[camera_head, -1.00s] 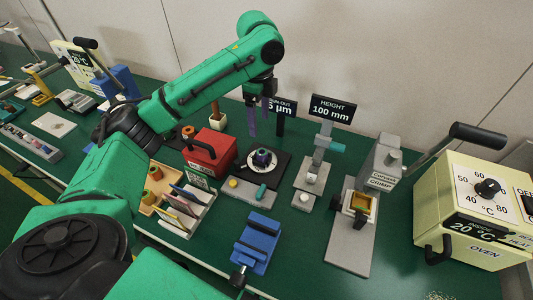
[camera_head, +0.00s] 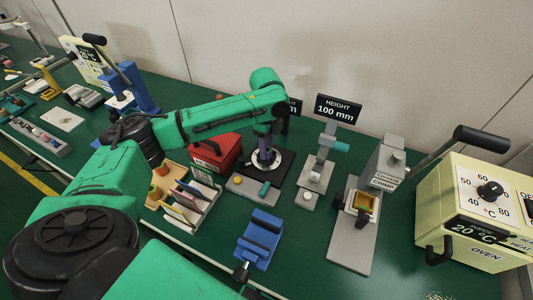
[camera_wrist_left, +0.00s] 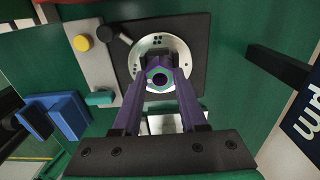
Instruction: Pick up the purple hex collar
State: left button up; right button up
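The purple hex collar (camera_wrist_left: 158,84) stands on the pale round plate (camera_wrist_left: 183,55) of the run-out gauge, with a teal hexagonal rim around its bore in the left wrist view. In the head view the plate (camera_head: 278,161) shows, and my fingers mostly hide the collar. My left gripper (camera_wrist_left: 161,70) points down over the collar, with one purple finger on each side of it. The fingers are apart; I cannot tell whether they touch the collar. My left gripper also shows in the head view (camera_head: 265,150). My right gripper is in neither current view.
A red box (camera_head: 222,150) stands close left of the gauge, and the height gauge (camera_head: 316,178) stands to its right. A blue fixture (camera_head: 260,238) lies in front. The black run-out sign (camera_head: 294,106) is just behind my left arm.

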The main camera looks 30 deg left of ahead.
pick_arm(q)
grip_shut()
jog(key=shift+r, duration=0.15)
jog(key=shift+r, duration=0.25)
notch_tip(320, 180, up, 19)
jog(key=p, duration=0.2)
jog(key=shift+r, duration=0.15)
